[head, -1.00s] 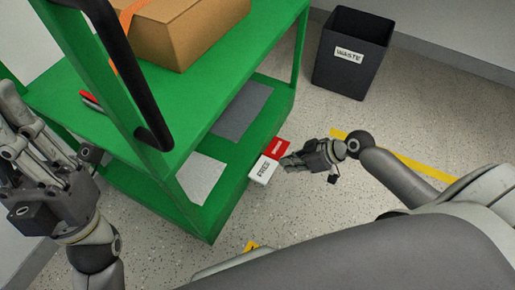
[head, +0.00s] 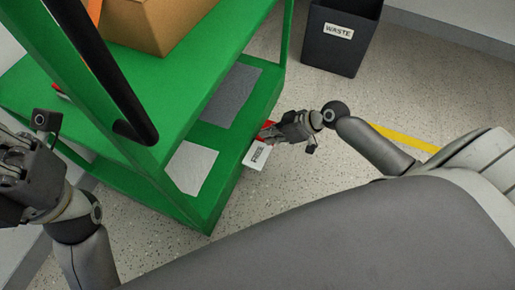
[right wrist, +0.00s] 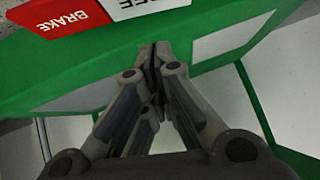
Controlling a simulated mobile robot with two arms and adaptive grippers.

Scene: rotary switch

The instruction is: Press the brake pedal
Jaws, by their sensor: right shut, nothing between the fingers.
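The red brake pedal (head: 268,124) sticks out from the lower edge of the green cart; in the head view my right gripper covers most of it. In the right wrist view the red pedal (right wrist: 72,18) shows the word BRAKE at the top left. The white pedal (head: 257,156) is beside it and also shows in the right wrist view (right wrist: 145,7). My right gripper (head: 264,134) is shut and empty, its tips at the red pedal; I cannot tell if they touch. My left gripper (head: 12,150) is at the left edge, partly cut off.
The green cart (head: 190,100) carries a cardboard box (head: 160,30) and has a black handle (head: 95,70). A dark waste bin (head: 340,45) stands behind, right of the cart. Speckled floor with yellow tape (head: 405,138) is open right of the cart.

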